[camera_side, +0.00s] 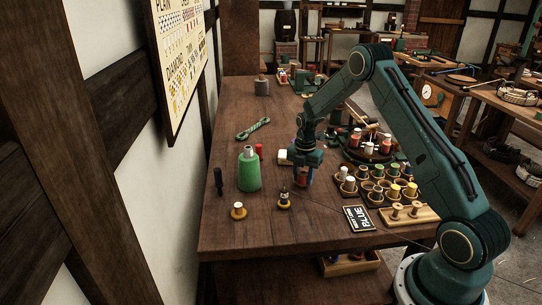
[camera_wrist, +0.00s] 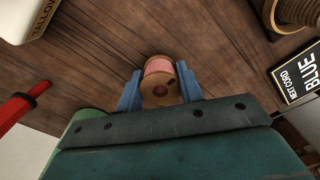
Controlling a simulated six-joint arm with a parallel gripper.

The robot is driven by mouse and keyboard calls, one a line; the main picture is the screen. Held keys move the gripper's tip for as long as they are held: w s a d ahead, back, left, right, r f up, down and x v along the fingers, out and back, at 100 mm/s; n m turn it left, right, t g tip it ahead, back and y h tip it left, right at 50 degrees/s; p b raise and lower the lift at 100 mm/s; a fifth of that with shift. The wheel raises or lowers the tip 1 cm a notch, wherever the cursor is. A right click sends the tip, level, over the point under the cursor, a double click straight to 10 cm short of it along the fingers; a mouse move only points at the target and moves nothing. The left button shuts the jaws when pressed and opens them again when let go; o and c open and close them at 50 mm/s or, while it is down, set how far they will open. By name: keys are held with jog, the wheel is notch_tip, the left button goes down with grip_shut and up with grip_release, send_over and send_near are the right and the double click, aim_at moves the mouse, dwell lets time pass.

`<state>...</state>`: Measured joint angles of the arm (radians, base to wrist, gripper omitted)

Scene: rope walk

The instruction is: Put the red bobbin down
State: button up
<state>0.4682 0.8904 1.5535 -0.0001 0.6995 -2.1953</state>
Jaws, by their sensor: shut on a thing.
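The red bobbin (camera_wrist: 160,68) is between the two blue fingers of my gripper (camera_wrist: 160,88) in the wrist view. Its round wooden end faces the camera, with pinkish-red thread behind it. In the side view my gripper (camera_side: 303,179) points down over the middle of the wooden table, shut on the red bobbin (camera_side: 302,174), which is partly hidden by the fingers. The bobbin looks upright and close to the table top. I cannot tell whether its base touches the wood.
A green cone (camera_side: 249,172) stands left of my gripper, and a small dark-topped spool (camera_side: 284,200) in front. A BLUE card (camera_side: 358,218) and a bobbin rack (camera_side: 349,196) lie right. A white tallow block (camera_wrist: 22,25) is close by.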

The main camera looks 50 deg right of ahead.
jog(key=shift+f, duration=0.45)
jog(key=shift+f, duration=0.1)
jog(key=o, duration=1)
notch_tip(320, 180, up, 12)
jog(key=shift+r, duration=0.15)
dwell(0.5)
